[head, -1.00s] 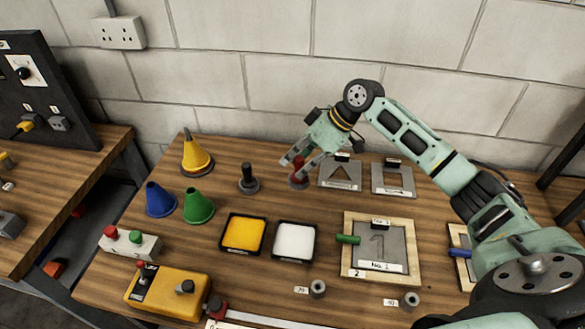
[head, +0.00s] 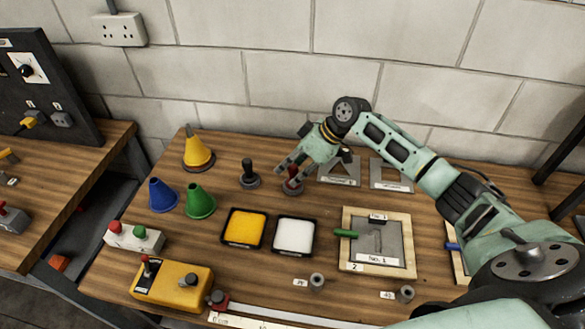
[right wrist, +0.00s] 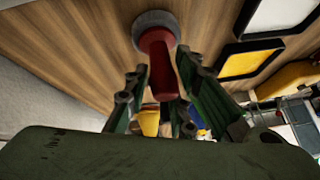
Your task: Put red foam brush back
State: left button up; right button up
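My right gripper (head: 288,176) is at the brush, with a finger on either side of the handle. The fingers (right wrist: 163,90) look spread, with a visible gap at least on the left side. The lower handle is partly hidden by the fingers in the head view. My left gripper is in neither view.
A dark-handled brush (head: 249,173) stands just left. Yellow (head: 244,229) and white (head: 294,236) pads lie in front. Blue (head: 161,196), green (head: 200,203) and yellow (head: 197,151) cones stand further left. The framed number board (head: 378,244) is front right; the wall is behind.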

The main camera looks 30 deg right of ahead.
jog(key=shift+o, duration=0.8)
jog(key=shift+r, duration=0.15)
jog(key=shift+d+r, duration=0.2)
jog(key=b+v, duration=0.2)
jog(key=v, duration=0.9)
jog(key=shift+r+b, duration=0.2)
jog(key=shift+b, duration=0.2)
jog(key=shift+s, duration=0.1)
